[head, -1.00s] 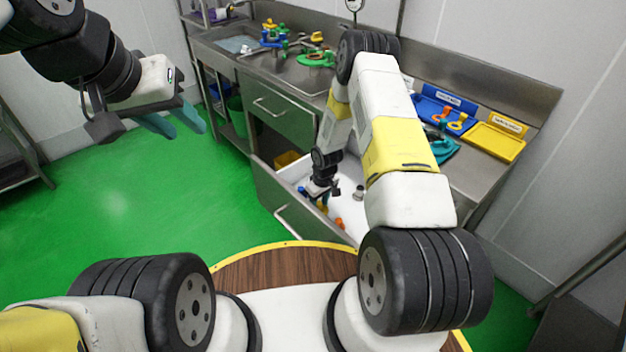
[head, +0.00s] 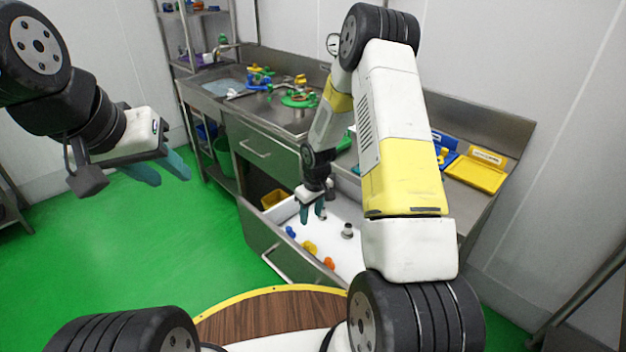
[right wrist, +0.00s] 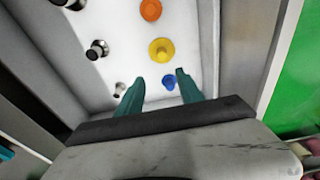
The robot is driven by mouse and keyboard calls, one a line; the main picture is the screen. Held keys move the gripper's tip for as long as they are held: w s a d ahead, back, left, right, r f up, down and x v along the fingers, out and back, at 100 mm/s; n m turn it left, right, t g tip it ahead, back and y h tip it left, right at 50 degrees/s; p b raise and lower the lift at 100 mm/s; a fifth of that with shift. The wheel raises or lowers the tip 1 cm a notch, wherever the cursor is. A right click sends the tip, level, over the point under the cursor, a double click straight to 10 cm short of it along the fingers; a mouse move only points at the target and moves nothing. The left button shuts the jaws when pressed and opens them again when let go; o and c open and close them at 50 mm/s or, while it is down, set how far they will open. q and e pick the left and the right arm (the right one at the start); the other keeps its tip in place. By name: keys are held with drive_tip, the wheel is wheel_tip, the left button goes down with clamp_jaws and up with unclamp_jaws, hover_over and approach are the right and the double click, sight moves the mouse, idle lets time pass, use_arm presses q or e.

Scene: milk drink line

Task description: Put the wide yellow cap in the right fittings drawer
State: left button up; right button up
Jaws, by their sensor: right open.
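The wide yellow cap (head: 309,248) lies on the white floor of the open drawer (head: 270,240), between a blue cap (head: 290,231) and an orange cap (head: 329,263). In the right wrist view the yellow cap (right wrist: 161,50) shows as a wide disc with a raised middle. My right gripper (head: 313,215) is open and empty above the drawer, apart from the cap, with its fingers pointing down. In the right wrist view its fingertips (right wrist: 158,80) frame the area near the blue cap (right wrist: 169,82). My left gripper (head: 168,168) hangs over the green floor, empty, fingers apart.
Metal fittings (right wrist: 97,50) stand in the same drawer. A yellow bin (head: 272,199) is behind the drawer.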

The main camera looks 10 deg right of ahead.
drive_tip(key=s+d+r+m+t, duration=0.1)
drive_tip(key=s+r, duration=0.2)
drive_tip(key=r, duration=0.6)
drive_tip(key=s+r+m+t, duration=0.1)
drive_tip(key=s+r, duration=0.2)
drive_tip(key=r, duration=0.6)
drive_tip(key=s+d+r+m+t, duration=0.1)
drive_tip(key=s+r, duration=0.2)
drive_tip(key=r, duration=0.7)
drive_tip(key=s+r+m+t, duration=0.1)
drive_tip(key=s+r, duration=0.4)
drive_tip(key=s, duration=0.4)
drive_tip(key=s+a+r+m+y, duration=0.1)
drive_tip(key=s+r, duration=0.4)
drive_tip(key=s, duration=0.4)
drive_tip(key=shift+a+r+m+t, duration=0.15)
drive_tip(key=shift+r+m+t, duration=0.05)
drive_tip(key=shift+m+t, duration=0.2)
